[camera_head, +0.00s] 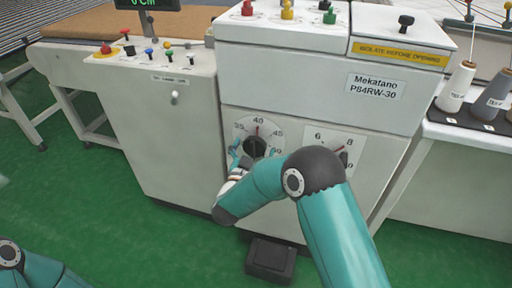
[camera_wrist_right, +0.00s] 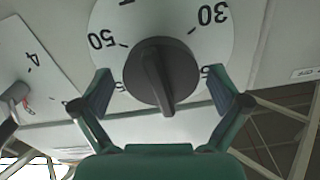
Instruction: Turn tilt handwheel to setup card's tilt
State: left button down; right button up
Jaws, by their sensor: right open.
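The tilt handwheel appears to be the round black knob (camera_head: 255,146) on a white numbered dial (camera_head: 243,128) on the machine's front. My right gripper (camera_wrist_right: 160,82) is open, with one finger on each side of the knob and gaps visible. In the head view the arm partly hides this gripper (camera_head: 250,156). My left gripper is out of view. I cannot make out a setup card.
A second dial (camera_head: 335,140) with a small lever sits right of the knob. Buttons and levers line the panel (camera_head: 150,58) at left. Thread cones (camera_head: 455,88) stand at the right. A black pedal (camera_head: 270,260) lies on the green floor (camera_head: 150,235).

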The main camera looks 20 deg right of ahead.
jog(key=shift+w+d, duration=0.1)
jog(key=shift+w, duration=0.05)
jog(key=c, duration=1.2)
jog(key=shift+o, duration=0.2)
jog(key=shift+d, duration=0.15)
jog(key=shift+f+m+b, duration=0.2)
jog(key=shift+m+b, duration=0.5)
jog(key=shift+b, duration=0.45)
jog(key=m+b, duration=0.4)
jog(key=b, duration=0.2)
jog(key=m+b, duration=0.5)
jog(key=b, duration=0.2)
jog(key=shift+d+f, duration=0.1)
jog(key=shift+f, duration=0.1)
jog(key=shift+r+m+b, duration=0.2)
jog(key=shift+m+b, duration=0.9)
jog(key=shift+b, duration=0.15)
